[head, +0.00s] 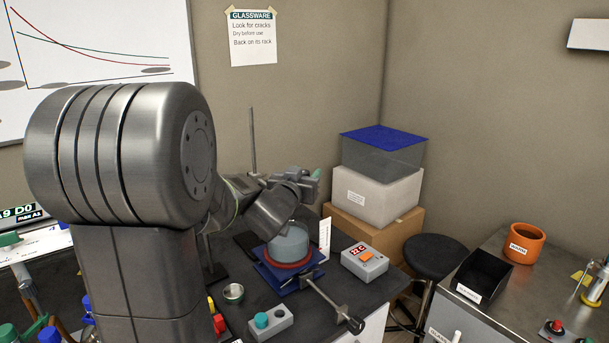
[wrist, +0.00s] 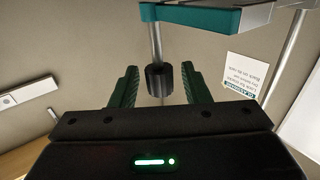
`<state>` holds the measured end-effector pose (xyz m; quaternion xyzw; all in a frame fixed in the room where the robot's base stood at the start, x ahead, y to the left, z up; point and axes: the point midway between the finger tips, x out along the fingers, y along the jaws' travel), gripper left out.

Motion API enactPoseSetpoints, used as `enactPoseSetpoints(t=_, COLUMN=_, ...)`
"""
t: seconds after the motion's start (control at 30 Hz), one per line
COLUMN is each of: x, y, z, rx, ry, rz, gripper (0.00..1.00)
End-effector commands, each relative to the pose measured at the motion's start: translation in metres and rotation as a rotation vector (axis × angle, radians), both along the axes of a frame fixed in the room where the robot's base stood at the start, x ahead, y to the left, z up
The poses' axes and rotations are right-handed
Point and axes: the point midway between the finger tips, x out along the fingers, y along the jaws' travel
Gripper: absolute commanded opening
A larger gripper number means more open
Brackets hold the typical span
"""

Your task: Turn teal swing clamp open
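In the wrist view, a teal bar (wrist: 190,19) crosses the top and joins a grey metal piece at its right end. I take it to be part of the swing clamp. A thin metal rod runs from the bar to a black cylindrical knob (wrist: 159,80). My gripper (wrist: 161,76) is open, with its green fingers on either side of the knob and a visible gap on each side. I cannot tell whether the knob is fully between the fingers in depth. In the head view my gripper (head: 312,177) is small and partly hidden by my arm, and the clamp is not clear there.
Below my gripper in the head view, a round grey vessel (head: 289,243) stands on a blue base (head: 281,281). A box with a 22 C display (head: 365,264) is beside it. Stacked boxes (head: 377,190) stand behind. A vertical post (head: 252,142) rises nearby.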

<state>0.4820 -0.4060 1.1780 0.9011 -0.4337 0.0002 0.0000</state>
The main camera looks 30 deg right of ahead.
Motion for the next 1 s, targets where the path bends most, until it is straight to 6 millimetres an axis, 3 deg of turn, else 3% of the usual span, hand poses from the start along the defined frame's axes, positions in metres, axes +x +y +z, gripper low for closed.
enactPoseSetpoints(t=0.03, x=0.0, y=0.0001, z=0.0, rx=0.0, ry=0.0, rz=0.0, gripper=0.33)
enactPoseSetpoints(t=0.2, x=0.0, y=0.0002, z=-0.0001, rx=0.0, ry=0.0, rz=0.0, gripper=0.0)
enactPoseSetpoints(t=1.0, x=0.0022, y=0.0, z=-0.0023, rx=-0.003, ry=-0.01, rz=0.07, gripper=0.0)
